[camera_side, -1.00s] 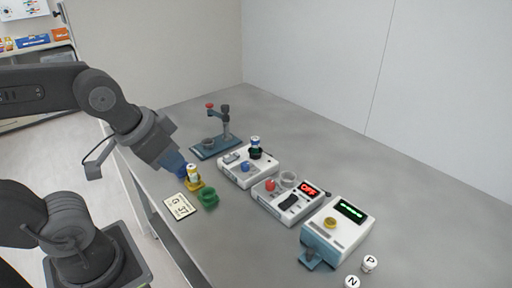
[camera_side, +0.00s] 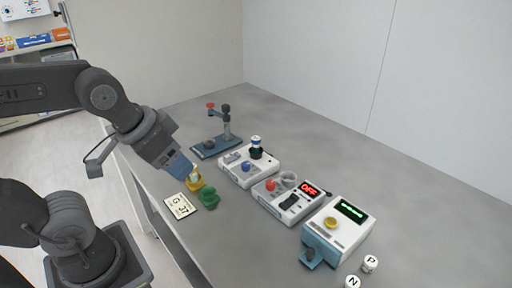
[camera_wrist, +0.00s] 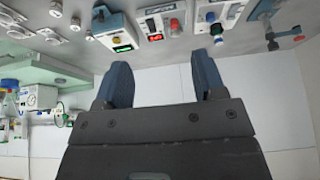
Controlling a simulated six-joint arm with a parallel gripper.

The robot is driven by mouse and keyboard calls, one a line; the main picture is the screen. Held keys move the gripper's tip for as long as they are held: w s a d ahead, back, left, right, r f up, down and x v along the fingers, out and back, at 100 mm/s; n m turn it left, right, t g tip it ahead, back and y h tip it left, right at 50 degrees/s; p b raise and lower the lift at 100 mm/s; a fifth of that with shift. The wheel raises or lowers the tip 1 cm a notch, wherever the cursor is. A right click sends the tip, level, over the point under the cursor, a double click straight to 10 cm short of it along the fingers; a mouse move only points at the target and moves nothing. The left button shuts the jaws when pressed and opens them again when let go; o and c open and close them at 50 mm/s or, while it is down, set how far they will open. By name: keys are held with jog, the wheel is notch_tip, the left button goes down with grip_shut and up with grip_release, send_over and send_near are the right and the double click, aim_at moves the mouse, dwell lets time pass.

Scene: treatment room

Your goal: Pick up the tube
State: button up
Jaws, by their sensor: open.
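A small tube (camera_side: 196,171) with white and yellow on it stands in a yellow holder (camera_side: 195,186) near the table's front edge in the side view. My gripper (camera_side: 183,168) is open, with its blue fingers right at this tube and hiding part of it. I cannot tell if they touch it. In the wrist view my gripper (camera_wrist: 161,62) shows two blue fingers apart, with nothing visible between them. Another tube (camera_side: 256,142), white and blue, stands in a dark holder on a white device. It also shows in the wrist view (camera_wrist: 211,16).
Behind are a blue stand (camera_side: 216,146), a device reading OFF (camera_side: 289,199) and a device with a green display (camera_side: 338,229).

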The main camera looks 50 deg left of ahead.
jog(key=w+a+r+m+g, duration=0.1)
jog(key=w+a+r+m, duration=0.1)
jog(key=w+m, duration=0.3)
jog(key=w+a+r+m+g, duration=0.1)
jog(key=w+a+r+m, duration=0.15)
jog(key=w, duration=0.45)
jog(key=m+g+y, duration=0.1)
jog(key=m+g, duration=0.2)
jog(key=m, duration=1.4)
send_over(256, 138)
jog(key=s+d, duration=0.2)
notch_tip(256, 138, down, 11)
jog(key=f, duration=0.3)
jog(key=a+f, duration=0.1)
jog(key=f, duration=0.2)
jog(key=w+f, duration=0.1)
jog(key=f, duration=0.2)
jog(key=shift+a, duration=0.15)
jog(key=shift+w+a+f, duration=0.15)
jog(key=shift+w+f, duration=0.05)
jog(key=shift+f, duration=0.7)
jog(key=shift+w+a+f, duration=0.1)
jog(key=shift+w+f, duration=0.05)
jog(key=shift+f, duration=0.8)
jog(key=shift+w+a+f, duration=0.15)
jog(key=shift+w+f, duration=0.05)
jog(key=shift+f, duration=0.7)
jog(key=shift+c, duration=0.4)
jog(key=c, duration=1)
